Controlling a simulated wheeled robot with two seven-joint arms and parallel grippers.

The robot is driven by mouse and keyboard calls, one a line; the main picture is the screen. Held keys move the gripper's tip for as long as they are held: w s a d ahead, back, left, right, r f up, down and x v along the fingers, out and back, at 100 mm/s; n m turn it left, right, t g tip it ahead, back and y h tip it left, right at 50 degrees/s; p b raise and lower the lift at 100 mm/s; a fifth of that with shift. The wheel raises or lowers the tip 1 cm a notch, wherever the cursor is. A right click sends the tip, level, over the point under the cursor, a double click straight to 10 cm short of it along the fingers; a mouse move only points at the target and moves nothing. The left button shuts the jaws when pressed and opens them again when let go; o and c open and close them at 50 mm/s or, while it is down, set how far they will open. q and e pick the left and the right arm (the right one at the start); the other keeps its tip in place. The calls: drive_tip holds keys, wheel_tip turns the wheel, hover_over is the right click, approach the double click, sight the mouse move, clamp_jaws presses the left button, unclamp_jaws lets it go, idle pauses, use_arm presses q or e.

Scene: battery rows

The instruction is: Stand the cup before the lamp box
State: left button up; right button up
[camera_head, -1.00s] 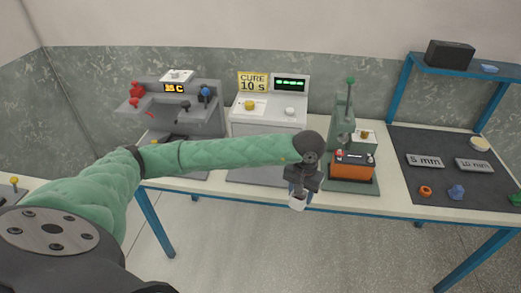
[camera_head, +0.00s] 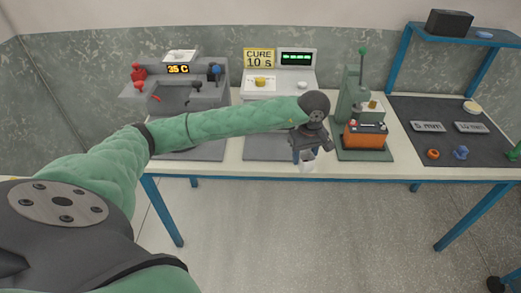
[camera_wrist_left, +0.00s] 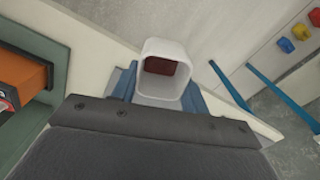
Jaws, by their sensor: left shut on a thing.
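My left gripper (camera_head: 307,157) is shut on a small white cup (camera_head: 308,168) near the front edge of the bench, by the mat before the lamp box. In the left wrist view the cup (camera_wrist_left: 163,85) is squarish and open-mouthed, with a dark red patch inside, and blue fingers flank it. Whether it touches the bench is unclear. The lamp box (camera_head: 301,83) is pale, with a yellow "CURE 10 s" sign and a green display, and stands at the back, beyond the gripper. My forearm hides part of its mat. My right gripper is not in view.
A green press (camera_head: 352,95) with an orange battery block (camera_head: 365,136) stands close right of the gripper. A grey machine reading 35 C (camera_head: 195,98) is at left. A dark mat (camera_head: 450,143) with small parts and labels lies at right. Open floor lies in front.

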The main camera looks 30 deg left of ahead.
use_arm(q)
drive_tip(key=w+a+r+n+b, duration=0.2)
drive_tip(key=w+a+n, duration=0.25)
drive_tip(key=n, duration=0.75)
drive_tip(key=w+a+r+n+b, duration=0.1)
drive_tip(key=w+a+n+b, duration=0.15)
drive_tip(key=a+n, duration=0.6)
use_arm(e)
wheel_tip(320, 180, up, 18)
use_arm(q)
drive_tip(key=s+a+f+n+p, duration=0.1)
drive_tip(key=a+f, duration=0.1)
drive_tip(key=a+f+n+p, duration=0.1)
drive_tip(key=a+f+p, duration=0.1)
drive_tip(key=a, duration=0.1)
drive_tip(key=s+a+f+n+p, duration=0.1)
drive_tip(key=a+f, duration=0.1)
drive_tip(key=shift+s+a+f, duration=0.15)
drive_tip(key=shift+s+a, duration=0.2)
wheel_tip(320, 180, down, 4)
drive_tip(key=shift+f+p, duration=0.1)
drive_tip(key=shift+p, duration=1)
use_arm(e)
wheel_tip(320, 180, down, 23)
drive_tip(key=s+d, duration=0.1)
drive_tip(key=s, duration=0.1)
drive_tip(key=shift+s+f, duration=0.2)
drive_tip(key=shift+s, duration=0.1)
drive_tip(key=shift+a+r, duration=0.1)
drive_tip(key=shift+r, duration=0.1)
